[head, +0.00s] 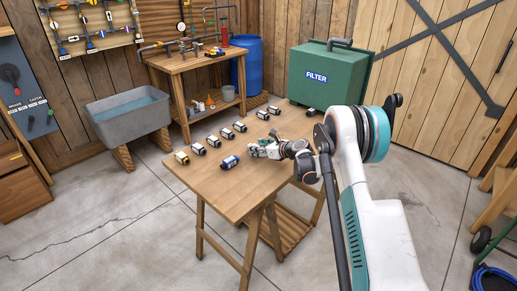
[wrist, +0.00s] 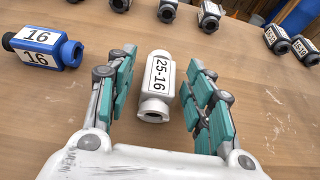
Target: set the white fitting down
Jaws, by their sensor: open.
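The white fitting (wrist: 155,85), labelled 25-16, lies on the wooden table between my gripper's fingers in the wrist view. It has a round white socket at its near end. My gripper (wrist: 158,98) is open, with teal-padded fingers on both sides of the fitting and a visible gap to each side. In the head view my gripper (head: 254,150) is low over the table's right part, and the fitting is hard to tell from the fingers there.
A blue fitting (wrist: 42,48) labelled 16 lies to the left, also visible in the head view (head: 230,162). A yellow-ended fitting (head: 181,157) and several white-and-black fittings (head: 213,140) line the table's far side. The table's front (head: 235,195) is bare.

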